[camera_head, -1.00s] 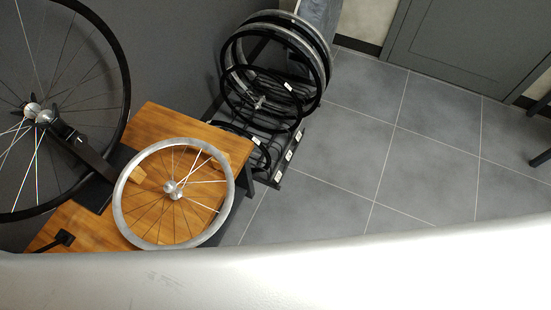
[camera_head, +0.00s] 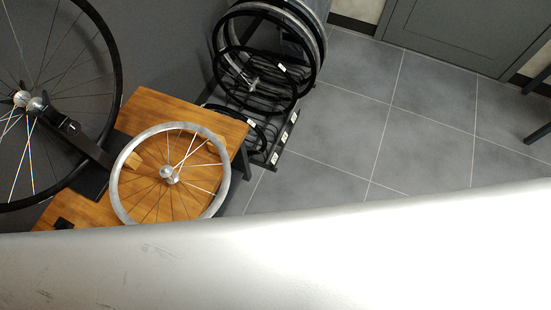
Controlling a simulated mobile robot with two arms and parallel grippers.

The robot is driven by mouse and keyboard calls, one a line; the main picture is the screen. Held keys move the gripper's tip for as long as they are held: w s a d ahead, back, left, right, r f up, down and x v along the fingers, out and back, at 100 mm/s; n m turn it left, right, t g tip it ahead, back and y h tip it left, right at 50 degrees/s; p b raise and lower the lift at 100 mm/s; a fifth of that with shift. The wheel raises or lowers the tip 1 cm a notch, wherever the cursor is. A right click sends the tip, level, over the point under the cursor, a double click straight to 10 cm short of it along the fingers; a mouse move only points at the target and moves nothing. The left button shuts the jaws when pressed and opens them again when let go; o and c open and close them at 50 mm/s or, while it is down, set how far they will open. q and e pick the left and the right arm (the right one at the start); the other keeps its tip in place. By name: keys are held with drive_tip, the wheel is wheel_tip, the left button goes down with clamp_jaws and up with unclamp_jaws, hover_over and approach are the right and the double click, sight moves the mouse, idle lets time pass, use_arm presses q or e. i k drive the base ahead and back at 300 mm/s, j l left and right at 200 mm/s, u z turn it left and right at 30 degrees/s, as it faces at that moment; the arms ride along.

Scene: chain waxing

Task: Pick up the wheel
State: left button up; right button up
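A silver-rimmed spoked wheel (camera_head: 224,181) lies on a wooden bench (camera_head: 160,110) at the left of the head view. Its lower edge meets the large white curved surface across the bottom of the view, which hides a little of it. A larger wheel with a black rim (camera_head: 116,95) stands at the far left, with its hub at a black arm fixed to the bench. It is cut off by the picture's edge. Neither of my grippers shows.
A black rack (camera_head: 272,155) holding several upright wheels (camera_head: 318,60) stands behind the bench. Grey floor tiles (camera_head: 420,125) to its right are clear. A grey door or cabinet (camera_head: 465,35) is at the back right. Dark legs (camera_head: 538,134) show at the right edge.

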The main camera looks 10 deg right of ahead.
sight(254, 84)
drive_tip(key=z, duration=0.4)
drive_tip(key=i+l+u, duration=0.25)
drive_tip(key=i+l, duration=0.35)
drive_tip(key=i, duration=0.2)
drive_tip(key=i+l+u, duration=0.25)
drive_tip(key=i+l, duration=0.5)
drive_tip(key=i+l+u, duration=0.3)
drive_tip(key=i+l, duration=0.45)
drive_tip(key=l, duration=0.15)
